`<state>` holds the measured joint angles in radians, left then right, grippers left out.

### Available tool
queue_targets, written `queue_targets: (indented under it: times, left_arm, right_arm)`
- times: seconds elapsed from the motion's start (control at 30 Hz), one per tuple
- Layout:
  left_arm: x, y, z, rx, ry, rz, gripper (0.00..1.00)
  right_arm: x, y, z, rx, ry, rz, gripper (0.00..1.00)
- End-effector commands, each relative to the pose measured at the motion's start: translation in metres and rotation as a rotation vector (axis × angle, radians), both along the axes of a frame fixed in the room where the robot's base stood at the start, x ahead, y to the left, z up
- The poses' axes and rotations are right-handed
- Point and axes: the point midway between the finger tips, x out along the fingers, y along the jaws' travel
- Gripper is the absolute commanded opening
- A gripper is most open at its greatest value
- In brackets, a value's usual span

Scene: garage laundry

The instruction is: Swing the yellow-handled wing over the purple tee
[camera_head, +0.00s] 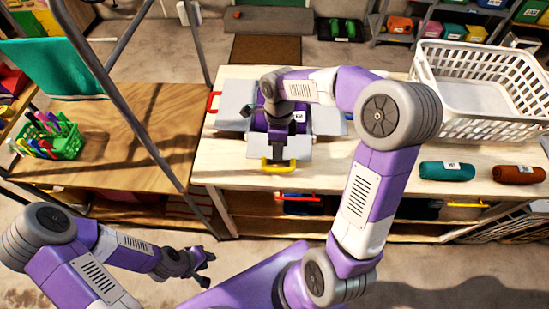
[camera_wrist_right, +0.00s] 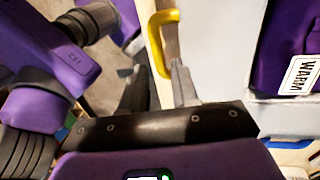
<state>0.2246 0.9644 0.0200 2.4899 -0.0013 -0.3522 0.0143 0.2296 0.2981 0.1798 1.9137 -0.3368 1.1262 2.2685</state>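The grey folding board (camera_head: 232,97) lies flat on the pale table, with the purple tee (camera_head: 262,118) on its middle. The tee, with a WARM label, also shows in the right wrist view (camera_wrist_right: 285,55). The yellow handle (camera_head: 278,166) is on the board's near wing (camera_head: 298,148). My right gripper (camera_head: 279,153) points down over this wing, close to the handle. In the right wrist view its fingers (camera_wrist_right: 158,68) are apart, with the yellow handle (camera_wrist_right: 168,35) at their tips; contact is unclear. My left gripper (camera_head: 208,268) is low at the front, seemingly open and empty.
A red handle (camera_head: 213,101) marks the board's left wing. A white basket (camera_head: 475,85) stands back right; green (camera_head: 447,171) and brown (camera_head: 519,174) rolls lie in front of it. A wooden table (camera_head: 150,110) with a green basket (camera_head: 65,146) is at left, beside a metal post.

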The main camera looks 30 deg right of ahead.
Motion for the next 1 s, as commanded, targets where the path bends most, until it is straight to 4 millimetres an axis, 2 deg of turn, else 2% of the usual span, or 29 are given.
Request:
queue_targets:
  times: [0.1,0.3,0.47,0.7,0.73,0.9,1.0]
  left_arm:
    - [-0.001,0.0,-0.007,0.0,0.002,-0.001,0.29]
    - [0.0,0.0,-0.013,0.0,0.001,0.0,0.29]
    - [0.0,0.0,-0.015,0.0,0.001,0.0,0.29]
    - [-0.001,0.0,-0.014,0.0,0.001,0.0,0.29]
    - [-0.001,0.0,-0.014,0.0,0.001,0.0,0.29]
    - [-0.001,0.0,-0.014,0.0,0.001,0.0,0.29]
    - [0.0,0.0,-0.014,0.0,0.001,0.0,0.29]
  right_arm:
    - [-0.005,0.002,-0.023,0.001,0.005,0.003,0.29]
    - [-0.009,0.005,-0.05,0.002,0.004,0.004,0.29]
    - [-0.011,0.007,-0.059,0.003,0.001,0.004,0.29]
    - [-0.011,0.007,-0.059,0.002,0.0,0.004,0.29]
    - [-0.011,0.007,-0.059,0.002,0.0,0.004,0.28]
    - [-0.011,0.007,-0.059,0.002,0.0,0.004,0.02]
    - [-0.011,0.007,-0.059,0.002,0.0,0.004,0.0]
